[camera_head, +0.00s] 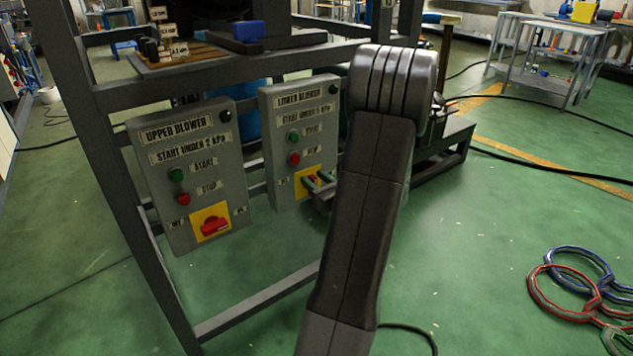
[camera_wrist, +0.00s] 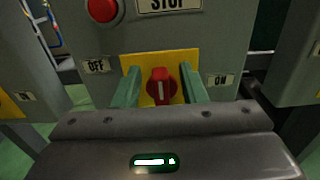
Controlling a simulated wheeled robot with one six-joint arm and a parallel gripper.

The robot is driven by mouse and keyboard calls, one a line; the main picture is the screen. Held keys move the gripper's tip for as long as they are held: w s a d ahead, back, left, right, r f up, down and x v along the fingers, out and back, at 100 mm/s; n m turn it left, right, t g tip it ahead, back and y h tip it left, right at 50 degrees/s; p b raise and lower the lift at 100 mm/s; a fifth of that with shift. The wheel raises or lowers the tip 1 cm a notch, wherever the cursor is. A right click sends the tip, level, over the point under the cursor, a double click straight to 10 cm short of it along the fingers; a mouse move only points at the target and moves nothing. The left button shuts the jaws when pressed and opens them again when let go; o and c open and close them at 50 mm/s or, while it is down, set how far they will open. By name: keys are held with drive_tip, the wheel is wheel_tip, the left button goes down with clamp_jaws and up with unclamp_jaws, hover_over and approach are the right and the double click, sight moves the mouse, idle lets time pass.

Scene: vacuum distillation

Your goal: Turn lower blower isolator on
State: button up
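The lower blower panel (camera_head: 281,116) is a grey box with green and red buttons and a yellow plate at its bottom. In the wrist view, the red isolator knob (camera_wrist: 160,88) sits on the yellow plate (camera_wrist: 187,58), its white-marked handle near upright. An OFF label (camera_wrist: 96,66) is on its left and an ON label (camera_wrist: 221,80) on its right. My gripper (camera_wrist: 160,75) is open, its green fingers on either side of the knob with visible gaps. In the head view my gripper (camera_head: 318,182) is at the plate and partly hides the knob.
The upper blower panel (camera_head: 186,135), with its own red isolator knob (camera_head: 214,225), stands to the left on the same grey frame (camera_head: 120,160). A red STOP button (camera_wrist: 103,9) is just above the plate. Coloured rings (camera_head: 565,290) lie on the floor at right.

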clamp_jaws()
drive_tip(key=shift+r+m+p, duration=0.1)
drive_tip(key=shift+m+p, duration=0.2)
drive_tip(key=shift+p, duration=0.15)
drive_tip(key=shift+w+d+r+m+p, duration=0.15)
drive_tip(key=shift+d+m+p, duration=0.1)
drive_tip(key=shift+m+p, duration=0.8)
drive_tip(key=m+p, duration=0.4)
drive_tip(key=p, duration=0.1)
drive_tip(key=shift+w+d+f, duration=0.25)
drive_tip(key=shift+d, duration=0.15)
drive_tip(key=shift+w+d+f+m+p, duration=0.15)
drive_tip(key=shift+f+m+p, duration=0.3)
drive_tip(key=shift+m+p, duration=1.2)
drive_tip(key=shift+w+d+f+m+p, duration=0.15)
drive_tip(key=shift+f+m+p, duration=0.3)
drive_tip(key=shift+m+p, duration=1.2)
drive_tip(key=shift+w+d+f+m+p, duration=0.15)
drive_tip(key=shift+f+m+p, duration=0.55)
drive_tip(key=shift+m, duration=1.65)
drive_tip(key=shift+s+r, duration=0.1)
drive_tip(key=shift+r, duration=0.1)
